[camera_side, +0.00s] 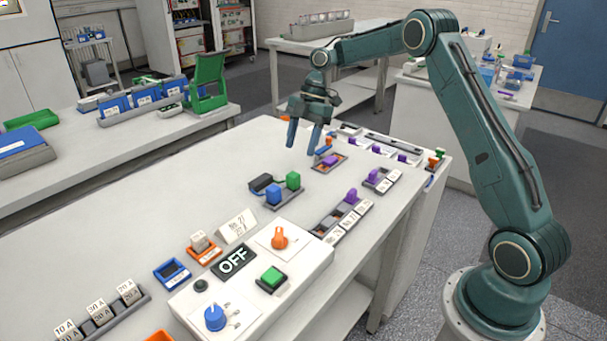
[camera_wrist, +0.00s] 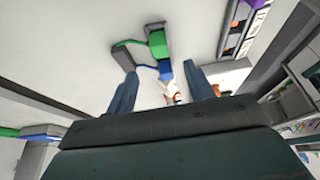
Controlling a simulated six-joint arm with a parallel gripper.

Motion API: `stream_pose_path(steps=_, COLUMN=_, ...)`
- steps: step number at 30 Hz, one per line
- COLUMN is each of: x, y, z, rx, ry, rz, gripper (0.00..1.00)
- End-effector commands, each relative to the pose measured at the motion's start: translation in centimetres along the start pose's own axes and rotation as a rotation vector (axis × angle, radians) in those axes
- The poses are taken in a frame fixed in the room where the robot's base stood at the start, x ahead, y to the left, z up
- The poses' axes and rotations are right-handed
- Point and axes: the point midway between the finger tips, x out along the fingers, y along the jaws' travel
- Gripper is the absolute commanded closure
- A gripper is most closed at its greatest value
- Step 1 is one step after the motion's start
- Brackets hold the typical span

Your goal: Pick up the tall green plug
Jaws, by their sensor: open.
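The green plug (camera_side: 293,181) stands upright on a dark grey base (camera_side: 283,204) on the white bench, right beside a blue plug (camera_side: 273,195). In the wrist view the green plug (camera_wrist: 157,44) lies beyond my fingertips, with the blue plug (camera_wrist: 165,71) nearer, between the fingers in the picture. My gripper (camera_side: 303,149) is open and empty, pointing down above the bench. In the side view it appears above and slightly behind the green plug. My gripper (camera_wrist: 161,76) touches neither plug.
A black box (camera_side: 261,184) stands left of the plugs; green and blue leads reach from it in the wrist view. A tray with a purple plug (camera_side: 331,160) lies behind. A holder row (camera_side: 342,219) is right; the OFF panel (camera_side: 233,262) is in front.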

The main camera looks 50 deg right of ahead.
Motion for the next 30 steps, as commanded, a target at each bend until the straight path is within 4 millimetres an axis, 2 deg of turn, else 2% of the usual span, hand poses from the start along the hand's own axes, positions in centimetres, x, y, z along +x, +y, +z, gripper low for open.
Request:
stream_pose_path(steps=9, x=3.4, y=-0.1, z=0.0, rx=-0.001, ry=-0.001, rz=-0.002, gripper=0.47)
stream_pose_path(steps=23, x=4.7, y=-0.1, z=0.1, rx=-0.001, ry=-0.002, rz=-0.002, gripper=0.47)
stream_pose_path(steps=30, x=7.3, y=0.0, z=0.1, rx=0.000, ry=-0.002, rz=-0.004, gripper=0.47)
